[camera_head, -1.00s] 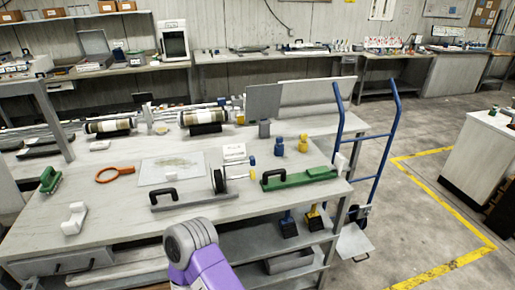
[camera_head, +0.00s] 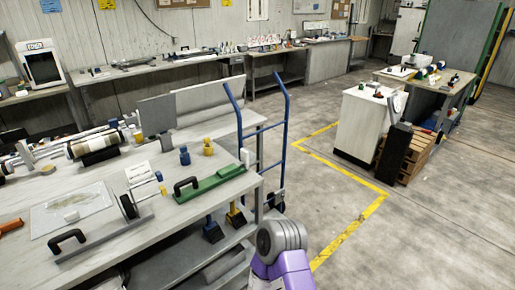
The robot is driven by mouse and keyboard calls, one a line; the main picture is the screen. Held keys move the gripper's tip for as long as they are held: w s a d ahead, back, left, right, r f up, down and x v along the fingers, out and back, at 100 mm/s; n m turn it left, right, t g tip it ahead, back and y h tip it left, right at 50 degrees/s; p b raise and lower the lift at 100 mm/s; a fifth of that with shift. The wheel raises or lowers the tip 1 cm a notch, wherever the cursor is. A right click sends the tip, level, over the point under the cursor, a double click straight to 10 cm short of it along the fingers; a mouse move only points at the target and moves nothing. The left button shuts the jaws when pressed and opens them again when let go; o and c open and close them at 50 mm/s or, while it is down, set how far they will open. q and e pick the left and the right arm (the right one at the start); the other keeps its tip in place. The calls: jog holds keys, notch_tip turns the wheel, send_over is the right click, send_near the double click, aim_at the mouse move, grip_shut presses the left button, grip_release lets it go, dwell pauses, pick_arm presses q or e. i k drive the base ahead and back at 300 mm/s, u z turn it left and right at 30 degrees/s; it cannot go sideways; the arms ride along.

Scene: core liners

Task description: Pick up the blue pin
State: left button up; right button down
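A small blue pin-like piece (camera_head: 184,156) stands upright on the light workbench (camera_head: 190,222), near its back right part. A similar yellow piece (camera_head: 208,147) stands just right of it, apart from it. A green tool with a black handle (camera_head: 210,183) lies in front of them, along the bench's right edge. Part of my arm, a grey joint with a purple link, shows at the bottom centre, in front of the bench's right end. Neither of my grippers is in view.
A blue hand truck (camera_head: 286,135) stands against the bench's right end. A grey upright panel (camera_head: 157,115) stands behind the blue piece. A white cabinet (camera_head: 361,125) stands right, beyond a yellow floor line (camera_head: 349,231). Open floor lies right of the bench.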

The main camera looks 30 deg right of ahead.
aim_at(182, 149)
jog(key=z, duration=2.3)
jog(key=i, duration=1.5)
jog(key=u, duration=1.95)
